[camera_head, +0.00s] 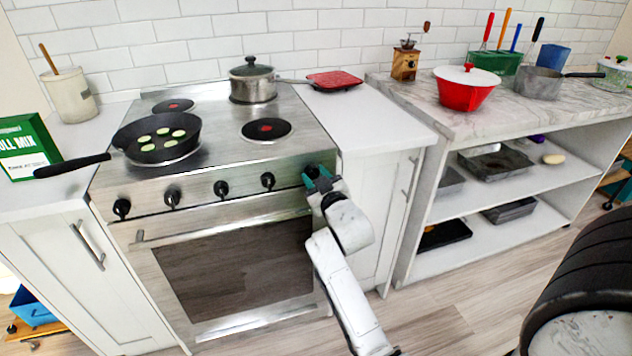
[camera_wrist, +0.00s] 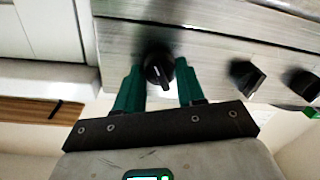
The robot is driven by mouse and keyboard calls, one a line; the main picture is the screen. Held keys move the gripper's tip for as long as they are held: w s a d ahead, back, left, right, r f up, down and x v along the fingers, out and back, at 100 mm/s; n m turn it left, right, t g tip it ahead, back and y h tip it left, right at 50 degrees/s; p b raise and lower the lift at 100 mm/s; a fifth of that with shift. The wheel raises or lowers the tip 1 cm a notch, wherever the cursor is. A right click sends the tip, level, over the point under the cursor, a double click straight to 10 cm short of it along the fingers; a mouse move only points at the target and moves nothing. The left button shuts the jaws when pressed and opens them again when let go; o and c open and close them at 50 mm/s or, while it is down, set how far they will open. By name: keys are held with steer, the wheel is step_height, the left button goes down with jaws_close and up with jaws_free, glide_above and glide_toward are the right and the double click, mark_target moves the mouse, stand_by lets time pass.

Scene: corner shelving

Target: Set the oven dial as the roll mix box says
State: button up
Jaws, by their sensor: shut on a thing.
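The roll mix box (camera_head: 24,146) is green and white and stands on the left counter. Its large title reads as roll mix, but the smaller print is too small to read. The oven (camera_head: 235,270) has a row of black dials along its front panel. My gripper (camera_head: 317,178) is at the rightmost dial (camera_head: 311,171). In the wrist view, the green fingers of my gripper (camera_wrist: 160,82) are on either side of that black dial (camera_wrist: 158,69), shut on it. A pale mark shows on the dial's face; its exact setting cannot be read.
A pan (camera_head: 158,132) with green slices sits on the front-left burner, its handle reaching over the left counter. A lidded pot (camera_head: 252,82) stands at the back right. Other dials, including one (camera_head: 268,181) beside my gripper, stick out. A shelf unit (camera_head: 505,190) stands to the right.

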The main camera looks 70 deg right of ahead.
steer(key=shift+f+m+b, duration=0.25)
steer(key=shift+m+b, duration=0.1)
steer(key=shift+m, duration=0.45)
steer(key=o, duration=1)
steer(key=shift+r, duration=0.15)
steer(key=shift+o, duration=0.2)
steer(key=b+v, duration=0.1)
steer(key=v, duration=1)
